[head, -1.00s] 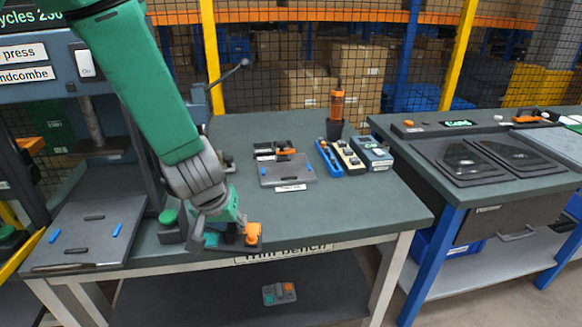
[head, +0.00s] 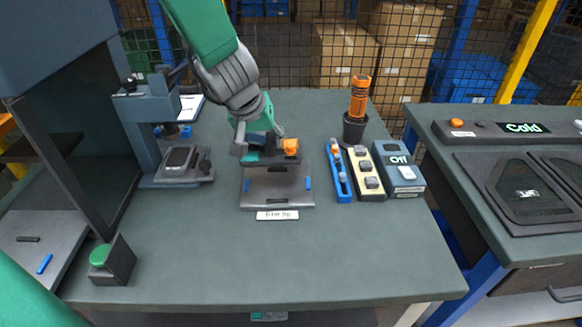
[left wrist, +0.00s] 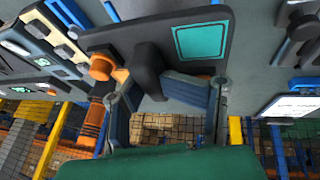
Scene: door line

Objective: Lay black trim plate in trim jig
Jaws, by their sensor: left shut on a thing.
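My left gripper (head: 256,148) is shut on the dark upright grip (left wrist: 147,70) of a black plate, which I take as the black trim plate (left wrist: 195,15). In the left wrist view it has a teal patch and an orange knob (left wrist: 100,66). In the head view the orange knob (head: 290,147) shows beside the fingers. The plate is at the back part of the trim jig (head: 277,190), a grey plate with blue side pieces and a white label in front. The gripper hides much of the plate and the jig's back; I cannot tell whether they touch. My right gripper is out of view.
Right of the jig stand a blue tray (head: 338,172), a cream block (head: 365,172), a switch box (head: 400,172) and a black cup (head: 354,127) with an orange-handled tool. A small press (head: 165,130) stands left.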

